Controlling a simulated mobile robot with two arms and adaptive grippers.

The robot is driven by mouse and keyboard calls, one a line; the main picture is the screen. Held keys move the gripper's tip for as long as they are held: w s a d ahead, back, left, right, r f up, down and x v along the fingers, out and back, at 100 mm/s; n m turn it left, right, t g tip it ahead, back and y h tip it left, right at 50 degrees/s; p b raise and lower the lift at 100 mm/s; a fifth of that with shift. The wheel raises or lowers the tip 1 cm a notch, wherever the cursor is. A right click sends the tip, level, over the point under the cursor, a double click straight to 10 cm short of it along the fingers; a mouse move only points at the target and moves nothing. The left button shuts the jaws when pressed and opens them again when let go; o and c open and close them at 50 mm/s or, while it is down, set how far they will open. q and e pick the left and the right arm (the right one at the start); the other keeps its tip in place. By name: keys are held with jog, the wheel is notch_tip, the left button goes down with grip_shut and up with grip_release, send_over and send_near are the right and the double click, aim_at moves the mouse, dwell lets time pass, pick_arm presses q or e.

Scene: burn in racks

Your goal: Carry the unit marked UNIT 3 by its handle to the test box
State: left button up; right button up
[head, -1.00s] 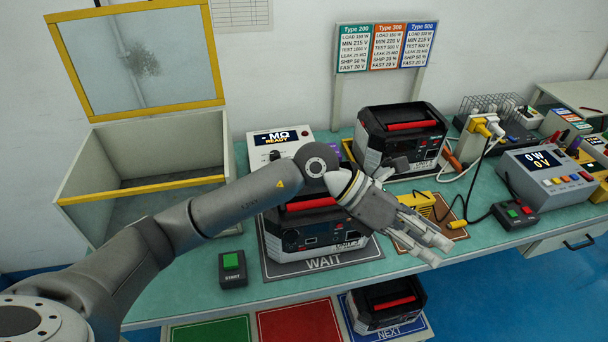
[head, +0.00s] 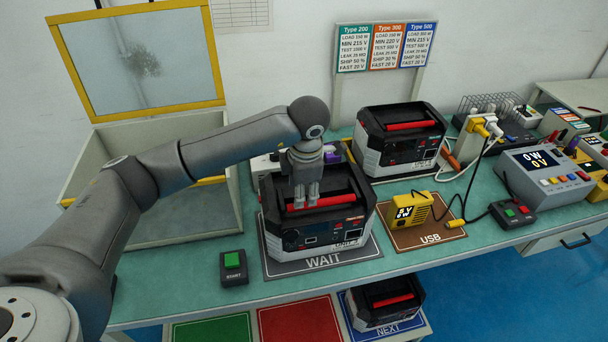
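A black and grey unit (head: 345,235) with a red handle (head: 335,202) stands on the grey WAIT mat (head: 285,266). Its front label starts with UNIT, but the number is too small to read surely. My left gripper (head: 306,203) points down over this unit with its fingers at the handle, hiding part of it. Whether the fingers are closed around the handle is unclear. The test box (head: 150,240), yellow-edged, stands at the left with its clear lid (head: 140,55) raised; my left arm crosses in front of it. My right gripper is out of view.
A second unit (head: 405,150) stands behind to the right, a third (head: 385,303) on the lower NEXT spot. A START button box (head: 233,268) is at the front edge. A yellow USB meter (head: 408,208) and a control box (head: 545,180) with cables lie right.

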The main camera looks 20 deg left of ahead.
pick_arm(q)
jog(key=shift+w+a+f+p, duration=0.15)
jog(key=shift+f+p, duration=0.15)
jog(key=shift+f, duration=0.75)
jog(key=shift+w+a+f+p, duration=0.1)
jog(key=shift+w+f+p, duration=0.15)
jog(key=shift+f, duration=0.8)
jog(key=shift+w+a+f+p, duration=0.1)
jog(key=shift+f+p, duration=0.2)
jog(key=shift+f, duration=0.75)
grip_shut()
jog(key=c, duration=0.8)
grip_release()
jog(key=shift+c, duration=0.3)
